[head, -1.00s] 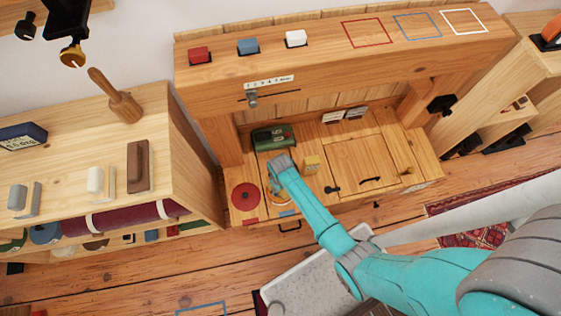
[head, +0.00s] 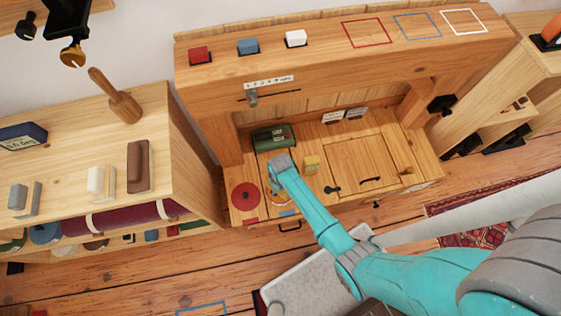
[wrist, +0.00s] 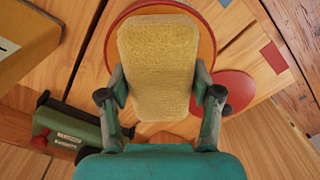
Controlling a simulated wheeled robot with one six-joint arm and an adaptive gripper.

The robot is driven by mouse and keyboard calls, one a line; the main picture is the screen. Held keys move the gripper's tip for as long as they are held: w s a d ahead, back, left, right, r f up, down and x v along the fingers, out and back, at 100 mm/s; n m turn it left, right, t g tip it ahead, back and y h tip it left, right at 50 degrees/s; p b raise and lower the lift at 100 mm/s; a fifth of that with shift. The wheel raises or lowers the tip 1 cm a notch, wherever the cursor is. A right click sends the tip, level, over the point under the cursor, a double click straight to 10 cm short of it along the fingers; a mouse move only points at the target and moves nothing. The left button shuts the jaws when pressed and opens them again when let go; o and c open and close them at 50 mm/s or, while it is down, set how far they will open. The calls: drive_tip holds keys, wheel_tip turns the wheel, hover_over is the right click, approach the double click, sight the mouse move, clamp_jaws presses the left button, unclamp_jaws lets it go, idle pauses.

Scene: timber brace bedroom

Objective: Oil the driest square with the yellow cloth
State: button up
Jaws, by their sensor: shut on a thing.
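My gripper (wrist: 160,103) is shut on a yellow cloth (wrist: 158,62), a thick, fuzzy pad gripped at its sides. In the head view my gripper (head: 277,188) is low over the left part of the bench top (head: 318,190). The cloth lies over a round disc with an orange-red rim (wrist: 205,35) and hides most of it; I cannot tell whether they touch. Small red (wrist: 273,57) and blue (wrist: 225,2) squares show on the wood nearby; they also show at the bench's front edge. I cannot tell which square is driest.
A flat red disc (head: 245,196) lies left of my gripper. The upper shelf (head: 320,62) overhangs the bench's back, carrying red, blue and white blocks and coloured outlines.

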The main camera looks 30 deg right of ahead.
drive_tip(key=shift+r, duration=3.5)
